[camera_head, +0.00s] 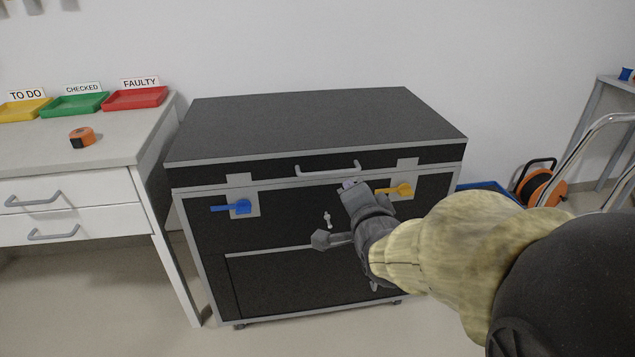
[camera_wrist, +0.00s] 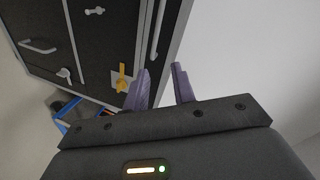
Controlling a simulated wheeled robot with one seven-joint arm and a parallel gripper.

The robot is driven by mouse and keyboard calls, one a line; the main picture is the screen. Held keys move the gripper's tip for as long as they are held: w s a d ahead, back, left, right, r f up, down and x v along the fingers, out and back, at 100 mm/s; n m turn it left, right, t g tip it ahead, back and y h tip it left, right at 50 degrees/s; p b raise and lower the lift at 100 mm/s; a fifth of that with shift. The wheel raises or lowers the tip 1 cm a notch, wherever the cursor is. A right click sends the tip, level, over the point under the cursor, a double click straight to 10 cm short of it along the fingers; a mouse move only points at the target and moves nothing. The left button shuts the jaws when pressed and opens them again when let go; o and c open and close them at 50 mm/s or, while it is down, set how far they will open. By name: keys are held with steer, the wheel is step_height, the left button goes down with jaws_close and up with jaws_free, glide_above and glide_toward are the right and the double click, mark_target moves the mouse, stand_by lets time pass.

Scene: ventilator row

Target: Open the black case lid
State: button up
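The black case (camera_head: 285,225) has grey edges. Its black lid (camera_head: 310,122) lies shut on top. A grey bar handle (camera_head: 328,170) is on the lid's front edge and also shows in the wrist view (camera_wrist: 157,30). A blue latch (camera_head: 236,207) is at front left, its lever pointing left. A yellow latch (camera_head: 400,190) is at front right, its lever lying sideways; it also shows in the wrist view (camera_wrist: 122,78). My gripper (camera_head: 350,187) is in front of the case, just below the handle's right end. In the wrist view its fingers (camera_wrist: 160,84) are apart with nothing between them.
A white table (camera_head: 100,150) at left carries yellow, green and red trays (camera_head: 135,98) and an orange tape measure (camera_head: 83,137). A white wall stands behind the case.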

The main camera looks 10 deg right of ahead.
step_height(320, 180, down, 9)
steer(key=a+m+t+b, duration=0.1)
steer(key=m+t+b, duration=0.3)
steer(key=b, duration=1.3)
steer(key=shift+s+a+m+t+y, duration=0.15)
steer(key=shift+m+t+y, duration=0.15)
steer(key=shift+m+t, duration=0.15)
steer(key=shift+r, duration=0.15)
steer(key=shift+p, duration=0.35)
steer(key=w+r+p, duration=0.2)
steer(key=w+p, duration=0.6)
steer(key=p, duration=0.9)
steer(key=p, duration=0.3)
steer(key=shift+w, duration=0.25)
